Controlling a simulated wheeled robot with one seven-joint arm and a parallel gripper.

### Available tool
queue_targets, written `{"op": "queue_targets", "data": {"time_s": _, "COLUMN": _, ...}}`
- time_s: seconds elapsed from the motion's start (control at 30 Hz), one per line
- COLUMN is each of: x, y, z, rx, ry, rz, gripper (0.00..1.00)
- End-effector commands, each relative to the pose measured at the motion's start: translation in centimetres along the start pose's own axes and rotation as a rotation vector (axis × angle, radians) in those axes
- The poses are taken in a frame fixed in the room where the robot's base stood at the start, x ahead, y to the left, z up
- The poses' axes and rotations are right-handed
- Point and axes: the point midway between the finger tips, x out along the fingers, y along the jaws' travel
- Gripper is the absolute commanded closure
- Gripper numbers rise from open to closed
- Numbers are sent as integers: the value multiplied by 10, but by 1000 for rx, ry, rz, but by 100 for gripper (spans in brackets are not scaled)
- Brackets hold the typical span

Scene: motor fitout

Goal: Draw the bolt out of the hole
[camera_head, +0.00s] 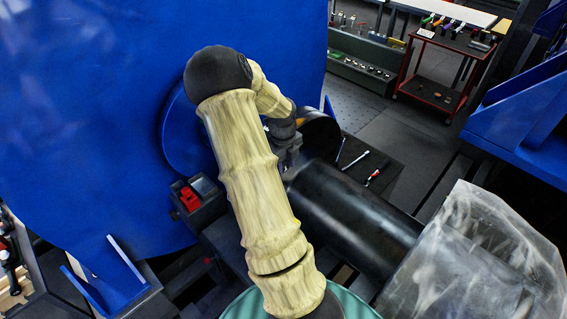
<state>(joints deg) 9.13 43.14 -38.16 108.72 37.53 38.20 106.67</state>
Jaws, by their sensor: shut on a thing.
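My gripper (291,158) is small and dark at the end of my cream-sleeved arm, just right of the arm's upper link. It is shut on the bolt, beside the blue round flange (181,135) and above the near end of the black cylinder (345,212). The bolt and its hole are too small and too hidden by my gripper and arm to make out. I cannot tell how far the bolt sits in the hole.
A large blue housing (90,110) fills the left. A red-and-black device (190,197) stands below the flange. Tools lie on a dark mat (385,172) to the right. A scuffed translucent cover (470,265) is at lower right. A red cart (436,88) stands farther back.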

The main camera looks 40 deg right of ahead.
Motion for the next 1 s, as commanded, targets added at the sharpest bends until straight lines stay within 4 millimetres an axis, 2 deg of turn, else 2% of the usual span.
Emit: {"op": "queue_targets", "data": {"time_s": 1.0, "x": 0, "y": -1, "z": -30, "rx": 1, "ry": 0, "rz": 0, "gripper": 100}}
